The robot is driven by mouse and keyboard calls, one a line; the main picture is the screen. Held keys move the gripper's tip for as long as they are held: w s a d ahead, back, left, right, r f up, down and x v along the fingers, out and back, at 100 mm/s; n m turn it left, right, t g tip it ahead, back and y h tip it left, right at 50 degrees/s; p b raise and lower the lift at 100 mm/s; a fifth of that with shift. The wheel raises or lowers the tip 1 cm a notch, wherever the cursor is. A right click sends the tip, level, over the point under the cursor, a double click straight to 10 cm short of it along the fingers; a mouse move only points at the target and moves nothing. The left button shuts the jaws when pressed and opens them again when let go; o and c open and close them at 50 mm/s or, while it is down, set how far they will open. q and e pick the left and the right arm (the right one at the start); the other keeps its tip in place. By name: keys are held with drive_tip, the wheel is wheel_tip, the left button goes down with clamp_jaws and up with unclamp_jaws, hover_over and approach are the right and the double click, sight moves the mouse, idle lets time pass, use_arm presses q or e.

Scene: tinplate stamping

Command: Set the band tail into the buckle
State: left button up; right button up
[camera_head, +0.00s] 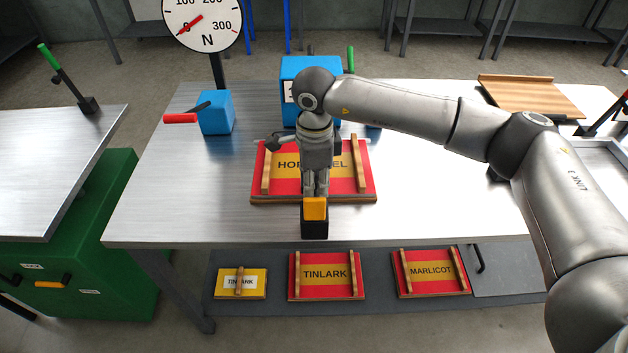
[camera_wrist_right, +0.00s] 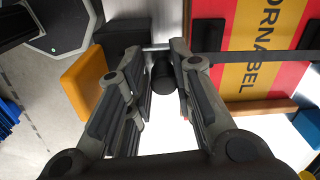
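The red crate labelled HORNABEL (camera_head: 262,180) lies on the metal table, partly hidden by my right arm. In the right wrist view, a dark flat band (camera_wrist_right: 262,58) runs across the crate. My right gripper (camera_head: 316,192) points down over the crate's front edge, just behind a black block with an orange top (camera_head: 315,209). The block's orange part (camera_wrist_right: 84,82) shows left of the fingers in the wrist view. The fingers stand apart, with a dark cylindrical piece (camera_wrist_right: 163,72) between them and pale surface beside it. Which part is the buckle is unclear. My left gripper is not in view.
A blue box with a red handle (camera_head: 216,113) and a dial scale (camera_head: 202,22) stand at the left. A larger blue box (camera_head: 297,68) is behind my arm. A wooden board (camera_head: 530,95) lies back right. Smaller crates (camera_head: 326,276) rest on the lower shelf. The table's front left is clear.

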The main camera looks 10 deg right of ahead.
drive_tip(key=o, duration=0.3)
drive_tip(key=shift+s, duration=0.15)
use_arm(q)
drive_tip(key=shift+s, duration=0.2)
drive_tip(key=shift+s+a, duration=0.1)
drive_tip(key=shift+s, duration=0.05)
use_arm(e)
wheel_tip(320, 180, up, 12)
drive_tip(key=shift+s, duration=0.1)
idle(0.3)
